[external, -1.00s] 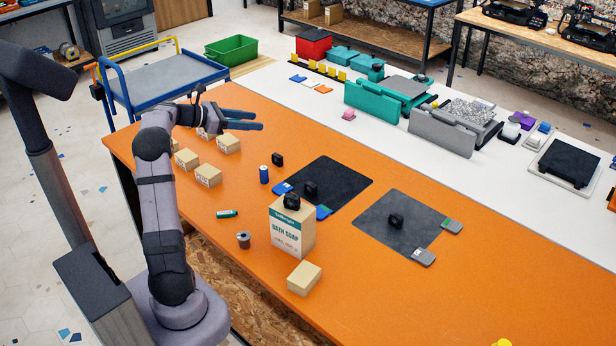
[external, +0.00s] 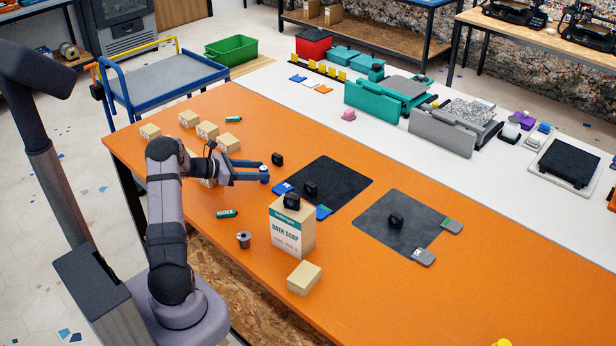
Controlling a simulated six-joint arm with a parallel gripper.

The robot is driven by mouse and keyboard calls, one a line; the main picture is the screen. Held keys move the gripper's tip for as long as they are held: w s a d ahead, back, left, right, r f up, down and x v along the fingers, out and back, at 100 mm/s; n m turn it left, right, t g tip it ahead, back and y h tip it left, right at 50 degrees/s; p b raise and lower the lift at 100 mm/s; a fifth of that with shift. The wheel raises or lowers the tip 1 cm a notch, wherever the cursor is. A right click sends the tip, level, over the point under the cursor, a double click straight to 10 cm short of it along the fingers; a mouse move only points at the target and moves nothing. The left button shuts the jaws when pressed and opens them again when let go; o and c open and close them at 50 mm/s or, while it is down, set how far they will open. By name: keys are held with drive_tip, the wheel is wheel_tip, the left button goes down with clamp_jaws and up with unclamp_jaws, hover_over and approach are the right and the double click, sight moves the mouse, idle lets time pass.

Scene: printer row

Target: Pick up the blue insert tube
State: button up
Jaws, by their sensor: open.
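The blue insert tube (external: 264,169) stands upright on the orange table, left of the dark mat. Its pale top shows above the fingers and most of its side is hidden behind them. My gripper (external: 265,175) is low over the table, pointing right, with its open fingers level with the tube. The tube appears to be between or right beside the fingertips; I cannot tell whether they touch it.
A black part (external: 278,159) stands just beyond the tube. A blue card (external: 283,188) lies close to its right. Several small cartons (external: 228,143) sit behind my arm. A green tube (external: 227,213) lies in front.

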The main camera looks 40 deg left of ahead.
sight(275, 179)
drive_tip(key=shift+p+x, duration=0.75)
drive_tip(key=shift+x, duration=2.4)
drive_tip(key=shift+r, duration=0.25)
clamp_jaws()
